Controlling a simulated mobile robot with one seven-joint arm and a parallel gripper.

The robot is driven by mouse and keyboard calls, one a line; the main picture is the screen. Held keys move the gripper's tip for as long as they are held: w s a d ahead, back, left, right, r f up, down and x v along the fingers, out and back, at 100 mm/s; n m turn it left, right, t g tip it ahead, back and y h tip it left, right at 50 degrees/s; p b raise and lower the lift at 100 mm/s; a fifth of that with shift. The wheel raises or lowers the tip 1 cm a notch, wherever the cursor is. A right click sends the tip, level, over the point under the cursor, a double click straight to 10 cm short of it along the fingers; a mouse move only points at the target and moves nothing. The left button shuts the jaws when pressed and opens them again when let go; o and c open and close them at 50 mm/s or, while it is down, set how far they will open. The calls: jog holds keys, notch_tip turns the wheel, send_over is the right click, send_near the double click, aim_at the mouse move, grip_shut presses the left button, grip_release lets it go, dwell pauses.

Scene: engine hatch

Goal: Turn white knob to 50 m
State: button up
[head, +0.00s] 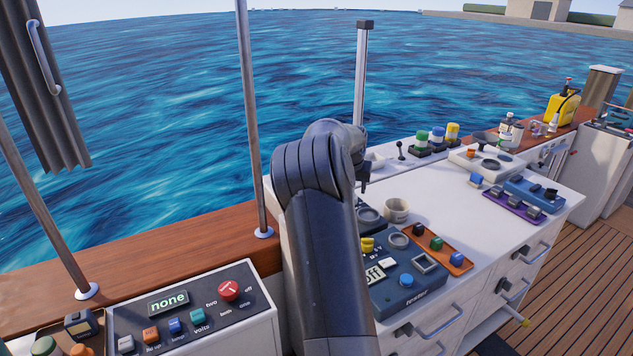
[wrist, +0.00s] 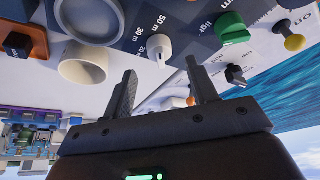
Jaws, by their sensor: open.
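The white knob (wrist: 159,48) shows in the wrist view on a dark panel, just beyond my fingertips. Labels beside it read "50 m" and "30 m", with another partly hidden one starting with 20. I cannot tell surely which label its pointer meets. My gripper (wrist: 161,68) is open, its two dark fingers apart on either side of the knob's line in the picture. Nothing is between the fingers, and I see no contact with the knob. In the head view my arm hides the knob and most of the gripper.
A cream cup (wrist: 84,70) is to the left. In the head view, an orange tray (head: 458,262) and a blue panel (head: 405,300) crowd the white counter (head: 440,200).

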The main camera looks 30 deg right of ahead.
jog(key=s+a+r+n+y, duration=0.1)
jog(key=s+a+r, duration=0.3)
jog(key=a, duration=0.2)
jog(key=s+a+r+t, duration=0.1)
jog(key=s+a+r, duration=0.3)
jog(key=a, duration=0.3)
jog(key=s+a+r+n+y, duration=0.1)
jog(key=s+a+r, duration=0.3)
jog(key=a+r, duration=0.1)
jog(key=shift+a+r+n+y, duration=0.3)
jog(key=shift+a+r, duration=0.1)
jog(key=shift+a, duration=0.5)
jog(key=shift+s, duration=0.1)
jog(key=s+a+f+n, duration=0.1)
jog(key=s+a+n, duration=0.2)
jog(key=s+a, duration=0.7)
jog(key=s+a+f+n+t, duration=0.1)
jog(key=s+a+n, duration=0.2)
jog(key=s+a, duration=0.7)
jog(key=s, duration=0.5)
jog(key=shift+f+y, duration=0.3)
jog(key=shift+a, duration=0.1)
